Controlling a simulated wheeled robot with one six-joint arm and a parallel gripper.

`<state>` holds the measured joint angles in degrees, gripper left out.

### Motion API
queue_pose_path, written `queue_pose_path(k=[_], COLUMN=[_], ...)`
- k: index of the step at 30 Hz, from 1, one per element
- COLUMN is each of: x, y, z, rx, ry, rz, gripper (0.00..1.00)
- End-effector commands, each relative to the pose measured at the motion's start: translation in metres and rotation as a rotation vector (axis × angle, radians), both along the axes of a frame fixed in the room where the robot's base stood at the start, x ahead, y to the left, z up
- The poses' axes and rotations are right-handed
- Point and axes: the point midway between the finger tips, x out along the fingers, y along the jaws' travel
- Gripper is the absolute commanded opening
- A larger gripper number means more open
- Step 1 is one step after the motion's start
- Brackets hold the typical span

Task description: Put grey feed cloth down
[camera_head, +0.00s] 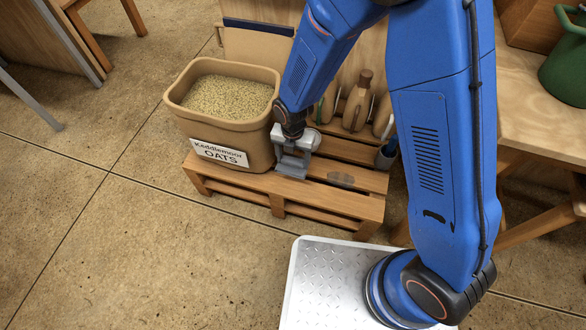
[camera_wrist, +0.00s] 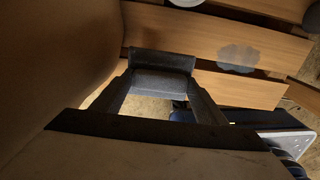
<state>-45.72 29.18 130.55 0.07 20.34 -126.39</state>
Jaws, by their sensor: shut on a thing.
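My gripper (camera_head: 292,152) hangs beside the right wall of the oats tub, low over the pallet, and is shut on a grey thing that looks like the folded feed cloth (camera_head: 291,170). In the wrist view the cloth (camera_wrist: 162,62) shows as a dark grey slab between the fingers, apparently above the slats. I cannot tell whether its lower edge touches the pallet (camera_head: 232,183). A flat, dark grey rounded patch (camera_head: 341,179) lies on the slats to the right of the gripper; it also shows in the wrist view (camera_wrist: 240,57).
The tan tub of oats (camera_head: 205,135) stands close at the gripper's left. A wooden table (camera_head: 540,110) is at right. Slats around the grey patch are clear.

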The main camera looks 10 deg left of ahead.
Motion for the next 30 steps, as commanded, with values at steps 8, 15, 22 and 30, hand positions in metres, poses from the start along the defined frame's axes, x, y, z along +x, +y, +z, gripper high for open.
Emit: queue_pose_path(k=[8,15,22,30], x=[0.000,0.000,0.000,0.000], y=[0.000,0.000,0.000,0.000], z=[-0.030,-0.043,-0.069,-0.071], rx=[-0.001,-0.001,-0.001,0.001], ry=[0.000,0.000,0.001,-0.001], rz=[-0.001,-0.001,-0.001,-0.001], gripper=[0.38,0.38,0.38,0.38])
